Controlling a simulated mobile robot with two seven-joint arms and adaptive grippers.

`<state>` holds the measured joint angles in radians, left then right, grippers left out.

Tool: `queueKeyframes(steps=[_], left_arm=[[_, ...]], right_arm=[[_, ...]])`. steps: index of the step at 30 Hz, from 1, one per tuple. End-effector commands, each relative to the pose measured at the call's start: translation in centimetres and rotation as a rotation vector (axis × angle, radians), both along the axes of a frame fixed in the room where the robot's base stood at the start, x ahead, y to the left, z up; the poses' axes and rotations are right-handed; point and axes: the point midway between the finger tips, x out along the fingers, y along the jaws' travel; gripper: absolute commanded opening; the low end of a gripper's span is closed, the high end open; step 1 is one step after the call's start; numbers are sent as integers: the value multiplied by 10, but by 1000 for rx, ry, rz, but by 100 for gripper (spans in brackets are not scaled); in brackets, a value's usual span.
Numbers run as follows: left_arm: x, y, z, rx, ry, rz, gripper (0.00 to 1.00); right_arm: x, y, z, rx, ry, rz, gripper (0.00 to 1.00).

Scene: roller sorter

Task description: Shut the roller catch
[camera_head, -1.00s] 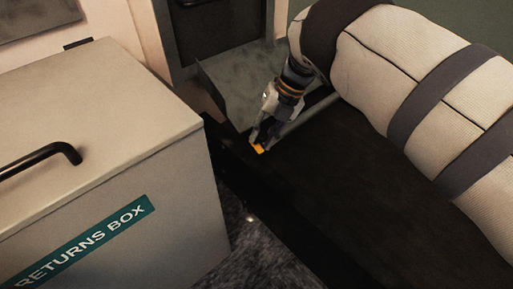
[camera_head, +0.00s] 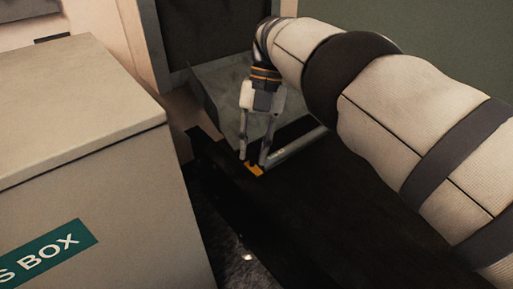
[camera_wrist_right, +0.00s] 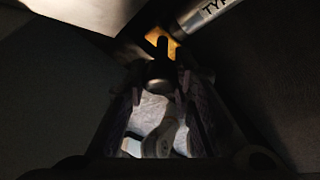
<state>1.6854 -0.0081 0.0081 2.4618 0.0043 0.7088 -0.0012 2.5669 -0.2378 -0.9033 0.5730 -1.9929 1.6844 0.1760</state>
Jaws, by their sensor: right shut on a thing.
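The roller catch (camera_head: 255,170) is a small orange piece at the near end of a thin grey roller (camera_head: 293,145), at the edge of a black belt surface. In the right wrist view the orange catch (camera_wrist_right: 178,47) shows beyond the fingertips, with a dark upright part in front of it. My right gripper (camera_head: 253,162) points down at the catch, one finger on each side, and is shut on it. In the wrist view its fingers (camera_wrist_right: 159,84) flank a dark rounded piece. Fine contact is too dark to see. My left gripper is out of view.
A pale returns box (camera_head: 90,150) with a teal label stands close on the left. A grey metal tray (camera_head: 222,90) lies behind the roller. The black belt (camera_head: 320,215) is bare in front. A narrow gap separates box and belt.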

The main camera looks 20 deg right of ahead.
Motion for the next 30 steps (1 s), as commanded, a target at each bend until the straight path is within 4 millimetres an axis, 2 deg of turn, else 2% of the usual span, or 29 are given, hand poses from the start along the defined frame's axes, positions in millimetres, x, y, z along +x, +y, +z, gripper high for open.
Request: queueKeyframes(steps=[6, 7, 9, 10, 17, 20, 30], left_arm=[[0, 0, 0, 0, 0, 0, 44], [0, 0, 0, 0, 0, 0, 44], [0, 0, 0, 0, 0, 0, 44], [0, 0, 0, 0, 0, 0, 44], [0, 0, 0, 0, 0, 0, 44], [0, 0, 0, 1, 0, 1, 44], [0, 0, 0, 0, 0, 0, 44]], right_arm=[[-2, 2, -2, 5, 8, 2, 0], [-2, 2, -2, 5, 8, 2, 25], [-2, 2, -2, 5, 7, 2, 41], [-2, 2, -2, 5, 7, 2, 44], [-1, 1, -1, 3, 4, 0, 44], [0, 1, 5, 2, 1, 1, 44], [-1, 1, 81, 4, 1, 3, 44]])
